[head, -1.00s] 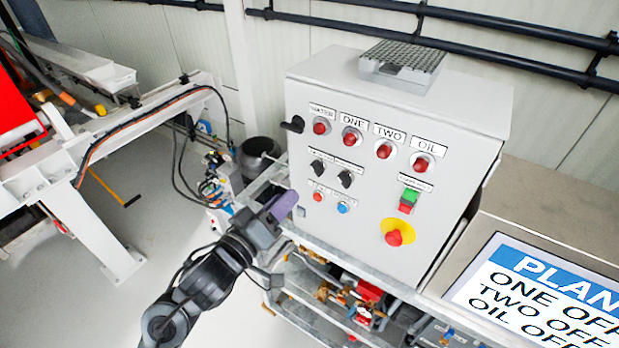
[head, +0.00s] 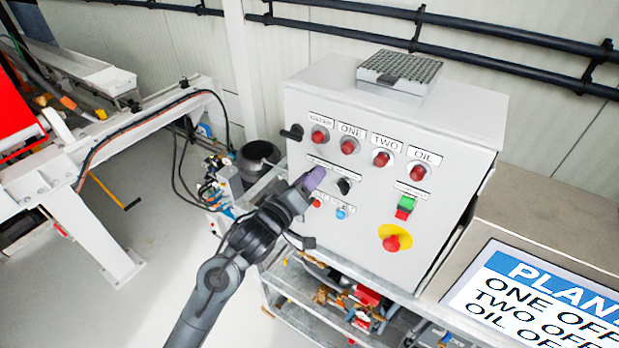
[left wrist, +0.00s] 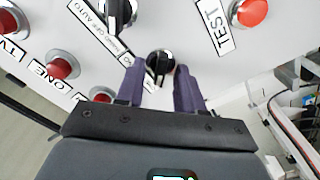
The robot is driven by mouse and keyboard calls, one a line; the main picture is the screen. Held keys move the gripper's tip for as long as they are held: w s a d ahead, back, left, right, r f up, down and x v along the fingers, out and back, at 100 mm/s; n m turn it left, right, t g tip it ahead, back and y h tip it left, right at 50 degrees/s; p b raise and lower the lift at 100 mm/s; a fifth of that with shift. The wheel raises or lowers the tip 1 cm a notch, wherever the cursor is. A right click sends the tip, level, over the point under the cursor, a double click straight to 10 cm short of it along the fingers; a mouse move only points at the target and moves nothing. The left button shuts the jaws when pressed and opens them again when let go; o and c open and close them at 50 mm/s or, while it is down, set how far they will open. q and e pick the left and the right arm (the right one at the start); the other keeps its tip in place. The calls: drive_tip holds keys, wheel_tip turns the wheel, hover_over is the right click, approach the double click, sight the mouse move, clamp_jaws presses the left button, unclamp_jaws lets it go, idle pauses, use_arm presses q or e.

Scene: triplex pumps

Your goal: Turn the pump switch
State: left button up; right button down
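Two black rotary switches sit on the grey control panel (head: 330,245). The right one (head: 344,186) shows in the head view; the left one is hidden there behind my left gripper (head: 314,179). In the left wrist view, the left switch (left wrist: 160,62) lies between the purple fingertips of my left gripper (left wrist: 160,72), which stand apart on either side of it. I cannot tell whether the fingers touch it. The right switch (left wrist: 118,12) is at the top of that view, beside a label with "OFF AUTO". My right gripper is not in view.
Red lamps (head: 381,159) line the panel above the switches. Below are a red button (head: 316,203), a blue button (head: 341,212) and a yellow-ringed emergency stop (head: 391,243). A black handle (head: 291,132) juts from the panel's left edge. A display screen (head: 545,305) stands right.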

use_arm(q)
clamp_jaws()
drive_tip(key=shift+m, duration=0.3)
drive_tip(key=m, duration=0.5)
drive_tip(key=m+b, duration=0.1)
drive_tip(key=m, duration=1)
drive_tip(key=shift+s+d+m, duration=0.2)
drive_tip(key=shift+d+m, duration=0.05)
drive_tip(key=shift+m, duration=0.15)
drive_tip(key=shift+m+b, duration=0.3)
idle(0.3)
